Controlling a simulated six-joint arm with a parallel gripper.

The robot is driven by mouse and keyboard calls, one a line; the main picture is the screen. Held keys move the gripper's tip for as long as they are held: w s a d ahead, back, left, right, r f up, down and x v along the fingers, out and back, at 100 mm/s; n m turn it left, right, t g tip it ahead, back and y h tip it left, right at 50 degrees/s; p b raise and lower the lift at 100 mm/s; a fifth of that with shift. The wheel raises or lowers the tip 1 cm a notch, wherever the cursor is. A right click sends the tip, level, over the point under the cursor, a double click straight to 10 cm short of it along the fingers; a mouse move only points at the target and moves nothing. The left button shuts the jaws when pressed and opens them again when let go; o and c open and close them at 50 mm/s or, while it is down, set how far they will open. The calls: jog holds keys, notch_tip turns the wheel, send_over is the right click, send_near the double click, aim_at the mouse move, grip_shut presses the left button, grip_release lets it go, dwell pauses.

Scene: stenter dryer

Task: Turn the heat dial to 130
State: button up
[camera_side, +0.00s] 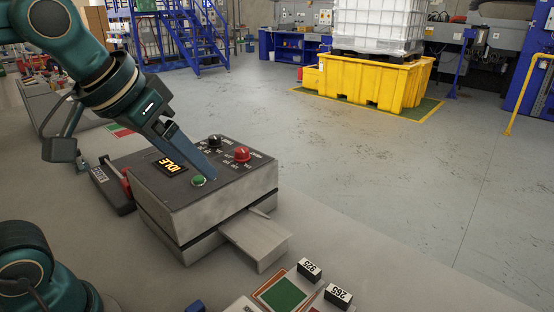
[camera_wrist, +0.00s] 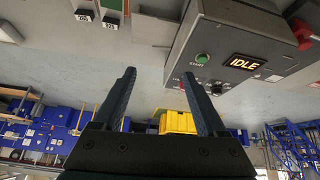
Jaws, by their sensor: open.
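A grey control box (camera_side: 205,205) has a black dial (camera_side: 215,141) and a red knob (camera_side: 242,154) on its top, each ringed by small marks too small to read. Which one is the heat dial cannot be told. A green START button (camera_side: 198,180) and a display (camera_side: 170,166) reading IDLE sit nearer. My gripper (camera_side: 213,176) is open and empty above the panel, its fingers angled down across it. In the wrist view both gripper fingers (camera_wrist: 158,74) are spread apart with nothing between them. The black dial (camera_wrist: 216,89) shows beyond the right finger, which partly hides the red knob.
A metal tray (camera_side: 257,238) juts from the box's front. Blocks marked 925 (camera_side: 309,269) and 265 (camera_side: 338,296) stand in front of it. A dark device with a red part (camera_side: 112,188) lies left of the box. The yellow bin (camera_side: 370,82) is far behind.

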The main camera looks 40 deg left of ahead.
jog(key=w+a+r+n, duration=0.1)
jog(key=w+a+r, duration=0.1)
jog(key=w, duration=0.4)
jog(key=n+g+y, duration=0.1)
jog(key=n+g, duration=0.1)
send_near(241, 149)
jog(key=w, duration=0.1)
jog(key=x, duration=0.4)
jog(key=s+x, duration=0.1)
jog(key=x, duration=0.2)
jog(key=shift+f, duration=0.2)
jog(key=shift+w+f, duration=0.25)
jog(key=shift+f, duration=0.4)
grip_shut()
